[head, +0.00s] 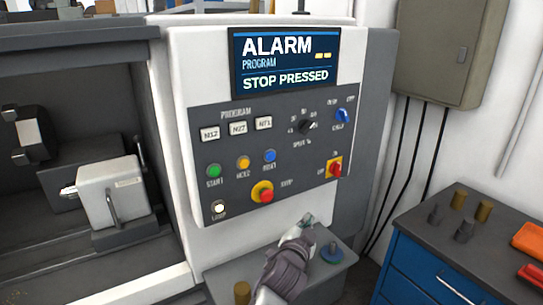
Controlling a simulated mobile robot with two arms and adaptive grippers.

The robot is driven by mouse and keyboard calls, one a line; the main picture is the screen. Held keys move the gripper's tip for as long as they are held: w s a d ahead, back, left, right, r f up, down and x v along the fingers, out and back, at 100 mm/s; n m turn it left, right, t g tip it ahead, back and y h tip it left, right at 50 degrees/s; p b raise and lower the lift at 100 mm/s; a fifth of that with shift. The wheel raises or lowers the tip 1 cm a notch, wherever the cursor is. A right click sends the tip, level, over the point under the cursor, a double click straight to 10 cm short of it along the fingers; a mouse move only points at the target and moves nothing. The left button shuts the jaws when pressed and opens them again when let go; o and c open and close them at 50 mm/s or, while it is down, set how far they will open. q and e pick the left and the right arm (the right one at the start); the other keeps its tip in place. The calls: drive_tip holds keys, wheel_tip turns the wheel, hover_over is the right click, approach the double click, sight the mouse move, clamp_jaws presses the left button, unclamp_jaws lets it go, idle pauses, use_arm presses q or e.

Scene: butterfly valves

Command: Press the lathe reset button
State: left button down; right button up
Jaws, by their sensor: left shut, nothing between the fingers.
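The blue button (269,156), whose label appears to read RESET, sits on the dark control panel (225,180) of the lathe, right of the yellow button (243,163) and the green button (213,170). The screen (285,62) reads ALARM, PROGRAM, STOP PRESSED. A red stop button (262,192) on a yellow base is below the blue one. My left gripper (308,220) is shut and empty, below the panel and lower right of the blue button, apart from it. My right gripper is out of view.
A grey surface (225,280) below the panel carries a blue-green knobbed piece (331,253) and a brass cylinder (242,292). A blue cabinet (425,275) stands at right with small parts and orange and red items on top. A red rotary switch (334,168) is on the panel.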

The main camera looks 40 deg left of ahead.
sight(271, 156)
use_arm(q)
drive_tip(key=s+a+r+n+t+y, duration=0.1)
drive_tip(key=s+a+r+t+y, duration=0.1)
drive_tip(key=r, duration=1.2)
drive_tip(key=shift+s, duration=0.5)
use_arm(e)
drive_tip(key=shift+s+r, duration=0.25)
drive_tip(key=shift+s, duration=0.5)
use_arm(q)
drive_tip(key=shift+w+a, duration=0.1)
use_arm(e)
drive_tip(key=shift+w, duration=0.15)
use_arm(q)
drive_tip(key=shift+w+a+p, duration=0.15)
drive_tip(key=shift+w+a, duration=0.4)
drive_tip(key=shift+a, duration=0.75)
drive_tip(key=shift+w+a+p, duration=0.15)
drive_tip(key=shift+w+a, duration=0.4)
drive_tip(key=shift+a, duration=0.8)
drive_tip(key=shift+w+a+p, duration=0.15)
drive_tip(key=shift+w+a, duration=0.4)
drive_tip(key=shift+a, duration=0.75)
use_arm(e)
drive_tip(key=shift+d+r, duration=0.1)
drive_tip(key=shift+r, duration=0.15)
use_arm(q)
drive_tip(key=shift+a, duration=0.1)
